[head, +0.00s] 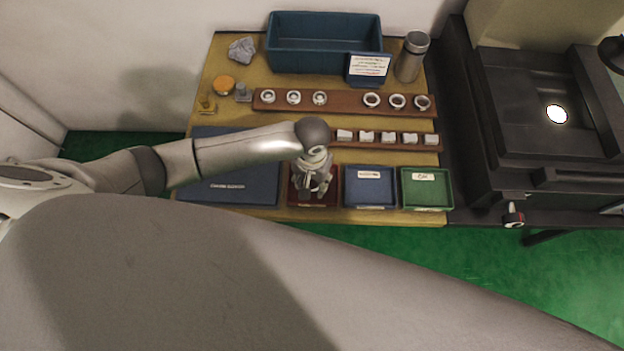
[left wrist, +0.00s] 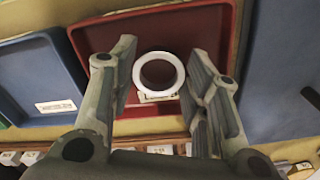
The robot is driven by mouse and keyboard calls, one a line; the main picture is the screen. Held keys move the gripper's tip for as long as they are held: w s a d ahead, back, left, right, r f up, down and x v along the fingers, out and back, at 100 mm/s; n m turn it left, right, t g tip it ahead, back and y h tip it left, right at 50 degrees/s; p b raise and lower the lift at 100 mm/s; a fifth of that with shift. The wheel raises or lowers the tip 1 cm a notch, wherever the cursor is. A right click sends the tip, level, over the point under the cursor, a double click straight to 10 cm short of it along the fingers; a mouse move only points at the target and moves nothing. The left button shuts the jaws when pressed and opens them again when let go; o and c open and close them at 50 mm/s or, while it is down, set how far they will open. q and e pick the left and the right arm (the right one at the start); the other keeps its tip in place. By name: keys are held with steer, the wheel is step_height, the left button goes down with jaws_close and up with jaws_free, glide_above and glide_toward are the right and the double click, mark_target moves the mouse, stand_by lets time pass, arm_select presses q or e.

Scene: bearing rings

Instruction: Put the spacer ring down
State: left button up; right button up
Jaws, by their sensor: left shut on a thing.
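A white spacer ring (left wrist: 159,55) shows between the fingers of my left gripper (left wrist: 160,75) in the left wrist view. The gripper is shut on it, with a finger at each side. In the head view my left gripper (head: 317,187) points down over the small red tray (head: 336,180), and the ring cannot be made out there. The red tray (left wrist: 96,38) lies behind the ring in the wrist view. I cannot tell whether the ring touches its floor. My right gripper is not in view.
A blue tray (head: 369,197) and a green tray (head: 446,188) stand right of the red one; a dark blue mat (head: 230,192) lies left.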

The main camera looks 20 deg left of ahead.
mark_target(312, 185)
arm_select(q)
steer(key=shift+f, duration=0.2)
steer(key=shift+f, duration=0.15)
steer(key=o, duration=1.1)
steer(key=shift+c, duration=0.2)
step_height(312, 185, up, 12)
steer(key=shift+r, duration=0.2)
steer(key=shift+f, duration=0.1)
